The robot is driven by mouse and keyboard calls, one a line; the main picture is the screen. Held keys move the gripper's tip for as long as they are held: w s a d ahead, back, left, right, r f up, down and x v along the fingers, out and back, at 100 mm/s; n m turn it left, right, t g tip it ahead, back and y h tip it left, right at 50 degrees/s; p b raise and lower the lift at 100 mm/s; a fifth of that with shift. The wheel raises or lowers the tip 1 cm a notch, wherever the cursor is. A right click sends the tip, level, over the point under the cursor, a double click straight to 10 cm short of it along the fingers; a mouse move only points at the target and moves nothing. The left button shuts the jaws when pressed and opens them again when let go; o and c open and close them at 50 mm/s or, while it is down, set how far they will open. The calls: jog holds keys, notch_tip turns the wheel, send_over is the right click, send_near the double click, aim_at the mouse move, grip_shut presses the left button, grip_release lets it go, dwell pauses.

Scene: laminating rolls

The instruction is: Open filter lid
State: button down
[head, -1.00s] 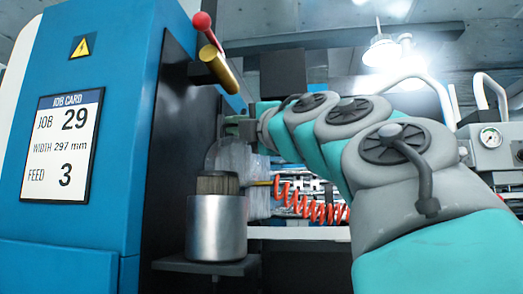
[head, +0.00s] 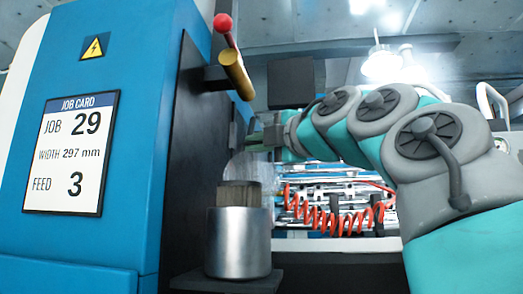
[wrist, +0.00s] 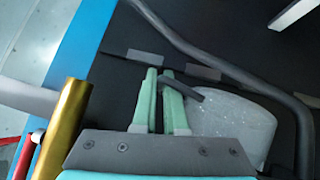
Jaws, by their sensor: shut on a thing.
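The filter is a silver metal canister (head: 238,245) with a pleated brown insert (head: 240,195) standing up out of its open top. A clear, frosty lid (head: 252,168) stands raised just behind and above the insert. In the wrist view the lid (wrist: 238,122) is right of my fingers, with a short dark handle (wrist: 187,93) reaching from it to them. My gripper (wrist: 164,95) has green fingers close together, shut on this handle. In the head view my gripper (head: 262,138) is above the lid. The lid's hinge is not clearly visible.
The canister sits on a dark shelf (head: 225,282) against the blue machine cabinet (head: 120,150). A brass bar (head: 235,72) and a red-knobbed lever (head: 223,22) jut out above. A coiled orange hose (head: 335,215) hangs behind. In the wrist view a dark pipe (wrist: 225,65) runs beyond the fingers.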

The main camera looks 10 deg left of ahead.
jog(key=shift+f, duration=0.1)
jog(key=c, duration=1.2)
grip_release()
jog(key=shift+c, duration=0.2)
jog(key=b+v, duration=0.1)
jog(key=v, duration=0.6)
jog(key=shift+s+d, duration=0.3)
